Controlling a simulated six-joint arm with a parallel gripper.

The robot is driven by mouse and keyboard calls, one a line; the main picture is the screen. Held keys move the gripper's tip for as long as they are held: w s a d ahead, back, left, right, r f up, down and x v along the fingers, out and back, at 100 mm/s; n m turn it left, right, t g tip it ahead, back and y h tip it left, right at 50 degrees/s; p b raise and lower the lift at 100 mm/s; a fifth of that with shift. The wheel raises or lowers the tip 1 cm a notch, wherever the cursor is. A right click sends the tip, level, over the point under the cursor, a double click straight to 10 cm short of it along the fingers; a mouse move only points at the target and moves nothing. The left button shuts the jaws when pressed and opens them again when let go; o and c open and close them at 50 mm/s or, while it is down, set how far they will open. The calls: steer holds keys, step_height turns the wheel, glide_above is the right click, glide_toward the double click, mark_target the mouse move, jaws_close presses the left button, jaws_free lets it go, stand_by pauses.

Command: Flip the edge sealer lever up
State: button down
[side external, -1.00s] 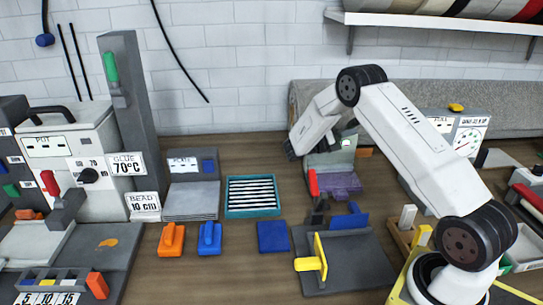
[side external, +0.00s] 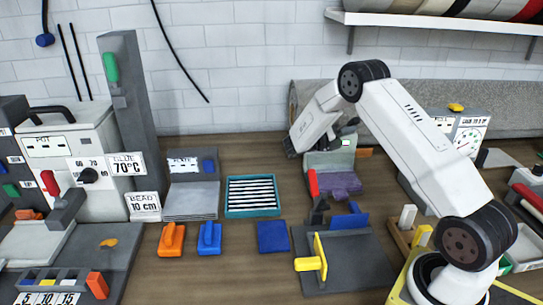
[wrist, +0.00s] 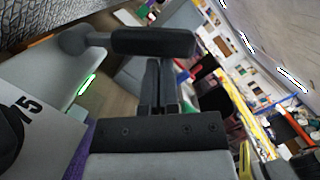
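The unit I take for the edge sealer (side external: 318,161) is a grey-green body with a lit green light (side external: 346,142), a red part at its front left and a purple pad (side external: 340,183). The light also shows in the wrist view (wrist: 87,85). My gripper (wrist: 160,105) points past this unit, its two dark fingers close together with only a thin line between them. A dark bar with a round end (wrist: 152,41), apparently the lever, lies across the view at the fingertips; I cannot tell whether they touch. In the side view, my forearm largely hides the gripper.
A grey rug roll (side external: 420,105) lies behind the unit. A teal rack (side external: 252,196), a blue pad (side external: 273,236) and a grey plate with a yellow handle (side external: 311,261) stand nearer the camera. A gauge box (side external: 470,135) is to the right. Bare bench shows behind the teal rack.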

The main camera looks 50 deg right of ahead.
steer(key=shift+r+n, duration=0.1)
steer(key=shift+n, duration=0.3)
steer(key=shift+w+d+r+n+t, duration=0.2)
steer(key=shift+w+d+r+n, duration=0.05)
steer(key=shift+r+n, duration=0.25)
steer(key=shift+w+d+r+n+t, duration=0.2)
steer(key=shift+r+n, duration=0.2)
steer(key=shift+r, duration=0.05)
steer(key=w+d+r+n, duration=0.1)
steer(key=n, duration=0.1)
steer(key=w+d+r+n, duration=0.1)
steer(key=n, duration=0.1)
steer(key=shift+n+t+y, duration=0.4)
steer(key=shift+w+d, duration=0.1)
steer(key=v, duration=1)
